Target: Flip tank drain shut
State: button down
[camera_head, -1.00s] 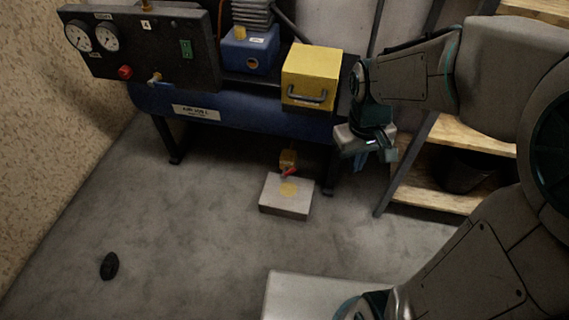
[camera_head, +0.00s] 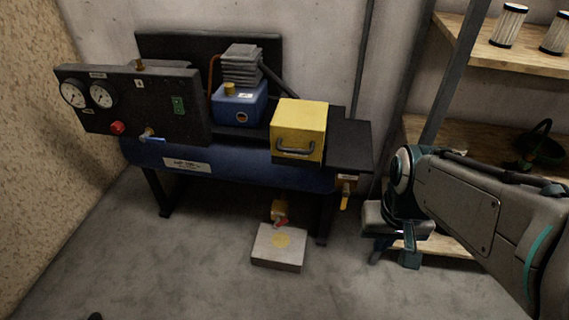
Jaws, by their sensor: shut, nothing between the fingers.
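The blue air tank (camera_head: 235,174) stands on black legs near the back wall. Under it hangs a brass drain valve (camera_head: 279,208) with a small red lever (camera_head: 282,222); the lever's exact angle is too small to tell. A pale block (camera_head: 278,256) with a yellow stain lies on the floor just below the valve. My gripper (camera_head: 394,256) is shut and empty, pointing down, to the right of the tank and clear of the drain. Its fingertips are partly dark and hard to make out.
A yellow box (camera_head: 299,120) with a handle sits on top of the tank. Wooden shelves (camera_head: 480,60) stand right.

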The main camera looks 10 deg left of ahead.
aim_at(277, 224)
jog(key=k, duration=1.3)
jog(key=u, duration=0.7)
jog(key=i, duration=1.65)
jog(key=z, duration=0.8)
